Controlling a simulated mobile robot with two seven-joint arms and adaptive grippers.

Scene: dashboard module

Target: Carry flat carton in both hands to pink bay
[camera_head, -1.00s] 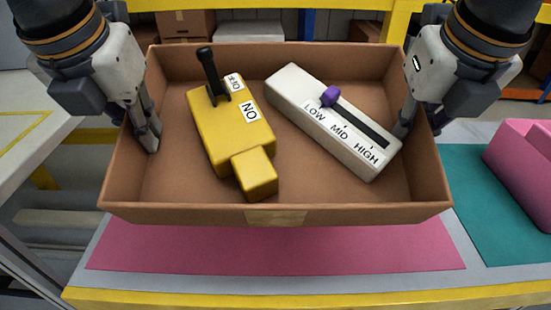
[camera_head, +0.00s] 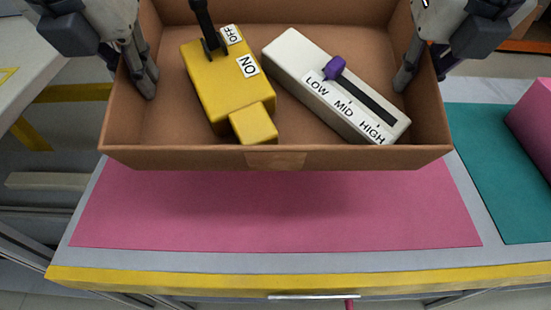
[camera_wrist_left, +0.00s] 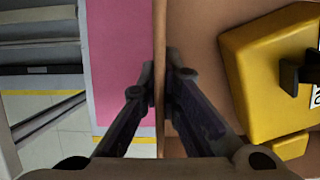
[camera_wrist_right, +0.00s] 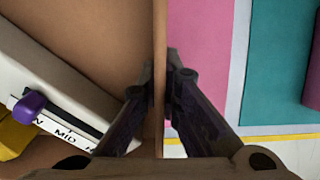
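The flat brown carton (camera_head: 180,158) hangs level in the air in the head view, its near wall over the far part of the pink bay (camera_head: 275,205). Inside lie a yellow ON/OFF switch block (camera_head: 215,90) with a black lever and a white LOW/MID/HIGH slider block (camera_head: 320,85) with a purple knob. My left gripper (camera_head: 147,85) is shut on the carton's left wall; the left wrist view shows the wall between its fingers (camera_wrist_left: 160,80). My right gripper (camera_head: 405,80) is shut on the right wall, which also shows between its fingers in the right wrist view (camera_wrist_right: 160,80).
A teal bay (camera_head: 505,190) lies to the right of the pink one, with a pink block (camera_head: 535,115) on it. A yellow edge (camera_head: 270,278) runs along the table's front. The visible pink surface is bare. Another table (camera_head: 40,60) stands at the left.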

